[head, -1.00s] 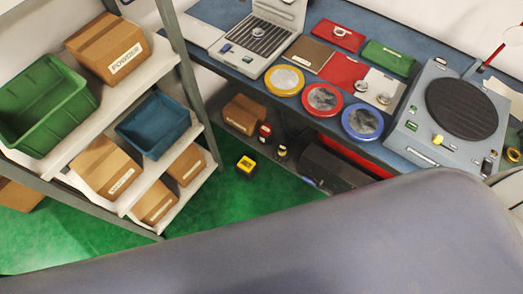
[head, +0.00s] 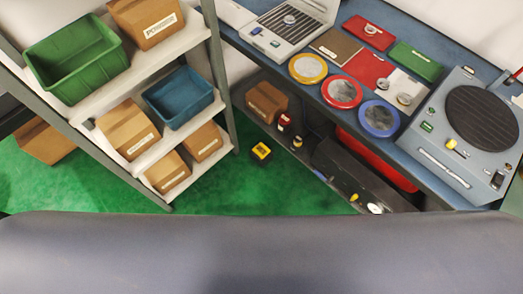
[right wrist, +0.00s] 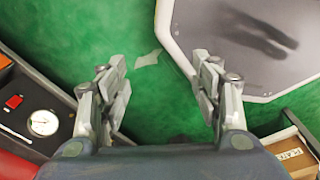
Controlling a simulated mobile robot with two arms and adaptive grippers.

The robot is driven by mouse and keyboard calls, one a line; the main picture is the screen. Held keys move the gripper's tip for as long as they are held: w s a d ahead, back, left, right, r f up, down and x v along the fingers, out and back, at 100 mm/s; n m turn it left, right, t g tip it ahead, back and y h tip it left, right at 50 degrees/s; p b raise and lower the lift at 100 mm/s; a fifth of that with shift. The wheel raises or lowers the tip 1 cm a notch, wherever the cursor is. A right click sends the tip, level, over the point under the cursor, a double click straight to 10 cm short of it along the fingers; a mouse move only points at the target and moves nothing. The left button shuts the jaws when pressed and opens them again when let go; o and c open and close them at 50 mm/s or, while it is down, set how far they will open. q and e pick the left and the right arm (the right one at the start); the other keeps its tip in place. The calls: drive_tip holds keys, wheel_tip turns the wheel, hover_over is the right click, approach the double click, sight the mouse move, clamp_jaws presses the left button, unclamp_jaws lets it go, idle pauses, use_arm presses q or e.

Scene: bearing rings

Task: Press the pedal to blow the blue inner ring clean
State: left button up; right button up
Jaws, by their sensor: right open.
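A small yellow and black block (head: 261,151) sits on the green floor between the shelf and the bench; it may be the pedal, but I cannot tell for sure. A blue-rimmed round dish (head: 378,118) lies on the bench. Small metal rings (head: 404,98) lie on a pale mat behind it; I cannot make out a blue inner ring. My right gripper (right wrist: 163,90) is open and empty above the green floor in the right wrist view. My left gripper is in neither view.
In the head view, a shelf rack (head: 185,48) with bins and cartons stands left of the bench. A grey machine (head: 432,150) with a dark disc is on the bench. The right wrist view shows a grey panel (right wrist: 215,50), a gauge box (right wrist: 35,115) and a carton (right wrist: 290,150) around open floor.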

drive_tip(key=shift+s, duration=0.3)
drive_tip(key=shift+s+d, duration=0.1)
drive_tip(key=shift+c, duration=1.3)
drive_tip(key=c, duration=0.5)
drive_tip(key=shift+d, duration=0.1)
drive_tip(key=c, duration=0.4)
clamp_jaws()
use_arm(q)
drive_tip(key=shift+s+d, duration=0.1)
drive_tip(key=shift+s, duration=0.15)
use_arm(e)
drive_tip(key=shift+w, duration=0.4)
